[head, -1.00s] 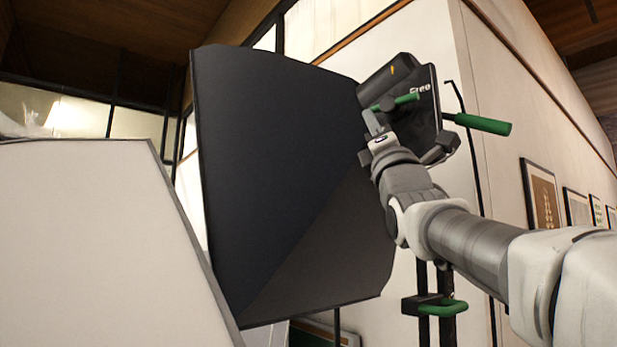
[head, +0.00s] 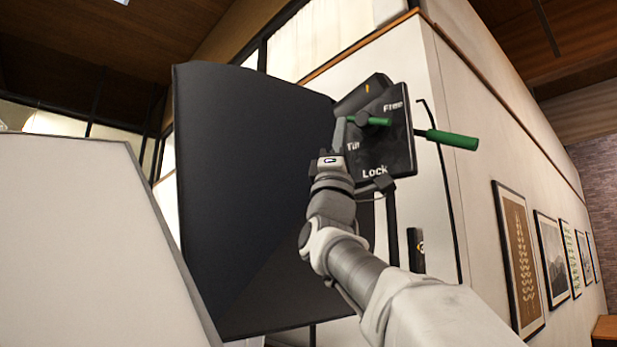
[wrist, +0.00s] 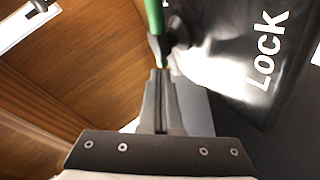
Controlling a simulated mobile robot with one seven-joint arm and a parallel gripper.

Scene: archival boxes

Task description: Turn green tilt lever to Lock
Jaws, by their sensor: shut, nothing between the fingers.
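The green tilt lever (head: 381,121) lies roughly level across a black plate (head: 396,152). The plate reads "Free" at the top right and "Lock" at the bottom; a partly covered word is at the left. The lever has a dark hub. My gripper (head: 338,135) is shut and empty at the plate's left side, with its fingers upright by the lever's left end. In the wrist view the closed fingertips (wrist: 160,76) are close to the green lever (wrist: 154,18) and its dark knob. I cannot tell whether they touch. "Lock" shows to the right there.
A large dark panel (head: 245,200) stands behind and left of my arm. A second green handle (head: 452,139) sticks out right of the plate. A pale slanted box (head: 80,240) fills the left. A white wall with framed pictures (head: 517,255) runs along the right.

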